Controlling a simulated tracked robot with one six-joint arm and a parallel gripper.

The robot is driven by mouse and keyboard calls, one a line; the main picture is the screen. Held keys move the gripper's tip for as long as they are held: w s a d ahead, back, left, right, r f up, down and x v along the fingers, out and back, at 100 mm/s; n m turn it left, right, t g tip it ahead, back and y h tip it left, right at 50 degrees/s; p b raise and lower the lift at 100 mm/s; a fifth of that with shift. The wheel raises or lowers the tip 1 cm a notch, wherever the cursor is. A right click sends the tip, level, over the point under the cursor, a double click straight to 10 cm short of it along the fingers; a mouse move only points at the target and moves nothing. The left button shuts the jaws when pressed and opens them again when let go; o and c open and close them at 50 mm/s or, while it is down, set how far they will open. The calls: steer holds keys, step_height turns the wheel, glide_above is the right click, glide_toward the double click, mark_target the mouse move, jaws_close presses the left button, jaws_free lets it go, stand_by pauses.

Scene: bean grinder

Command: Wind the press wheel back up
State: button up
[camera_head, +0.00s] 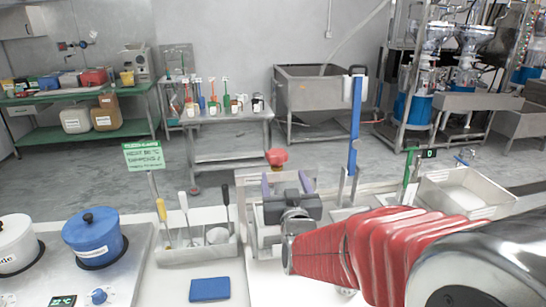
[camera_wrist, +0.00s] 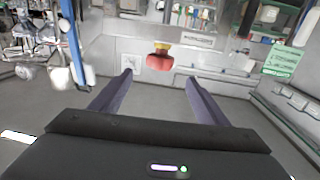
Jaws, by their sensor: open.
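A red knob with a yellow collar (camera_wrist: 159,58) shows in the wrist view, beyond and between the fingertips. In the head view the red knob (camera_head: 277,157) stands just past my gripper. I cannot tell whether this knob is part of the press wheel; no full wheel is clear in either view. My gripper (camera_head: 286,180) has its two purple fingers apart, with nothing between them. In the wrist view my gripper (camera_wrist: 158,80) also shows wide open, and the knob looks apart from the fingers. My arm hides part of the bench at right.
A blue upright post (camera_head: 355,125) stands right of my gripper. A steel tray (camera_head: 465,190) is at the right. A tool holder (camera_head: 197,246), a blue pot (camera_head: 95,236) and a blue pad (camera_head: 210,289) lie left. A green sign (camera_head: 143,156) stands behind them.

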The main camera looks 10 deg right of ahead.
mark_target(277, 156)
steer(key=w, duration=0.9)
steer(key=w+d, duration=0.1)
steer(key=w, duration=0.3)
steer(key=shift+w, duration=0.3)
steer(key=shift+c, duration=0.4)
